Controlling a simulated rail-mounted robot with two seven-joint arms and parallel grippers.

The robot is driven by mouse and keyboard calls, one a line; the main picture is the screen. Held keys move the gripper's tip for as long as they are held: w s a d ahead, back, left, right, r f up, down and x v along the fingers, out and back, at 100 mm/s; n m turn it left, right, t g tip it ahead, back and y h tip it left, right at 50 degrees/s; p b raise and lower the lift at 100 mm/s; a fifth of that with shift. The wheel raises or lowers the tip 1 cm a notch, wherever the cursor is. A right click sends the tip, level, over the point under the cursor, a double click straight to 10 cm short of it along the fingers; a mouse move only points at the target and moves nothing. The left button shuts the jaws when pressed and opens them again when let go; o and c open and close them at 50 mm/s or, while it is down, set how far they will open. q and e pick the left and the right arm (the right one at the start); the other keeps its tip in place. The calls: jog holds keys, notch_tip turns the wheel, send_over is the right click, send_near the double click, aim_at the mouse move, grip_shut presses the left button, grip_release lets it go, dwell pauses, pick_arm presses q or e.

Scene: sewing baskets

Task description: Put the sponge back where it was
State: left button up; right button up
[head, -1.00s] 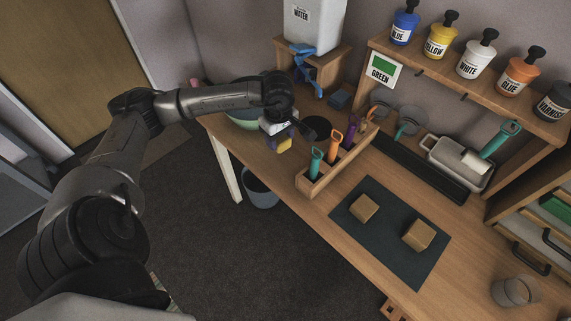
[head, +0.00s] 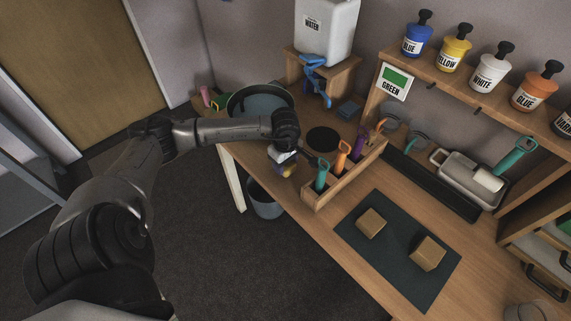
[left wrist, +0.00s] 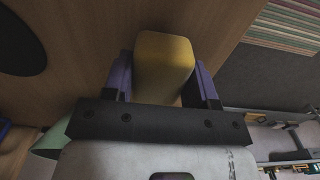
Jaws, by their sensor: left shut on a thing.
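The yellow sponge (left wrist: 163,62) is between the two purple fingers of my left gripper (left wrist: 163,85) in the left wrist view, with bare wood tabletop behind it. In the head view the left gripper (head: 287,167) is near the front edge of the table, left of the tool rack, and the sponge (head: 289,171) shows only as a small yellow patch under it. The gripper is shut on the sponge. Whether the sponge touches the table cannot be told. My right gripper is in neither view.
A round basin (head: 234,104) stands behind my left arm. A black disc (head: 322,134) lies right of the gripper, near the wooden tool rack (head: 345,179). A water container (head: 325,32) stands on a wooden stand at the back. A bucket (head: 266,207) is below the table.

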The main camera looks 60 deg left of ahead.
pick_arm(q)
jog(key=shift+f, duration=0.45)
jog(key=shift+f, duration=0.1)
jog(key=o, duration=0.8)
jog(key=shift+o, duration=0.2)
notch_tip(320, 180, up, 12)
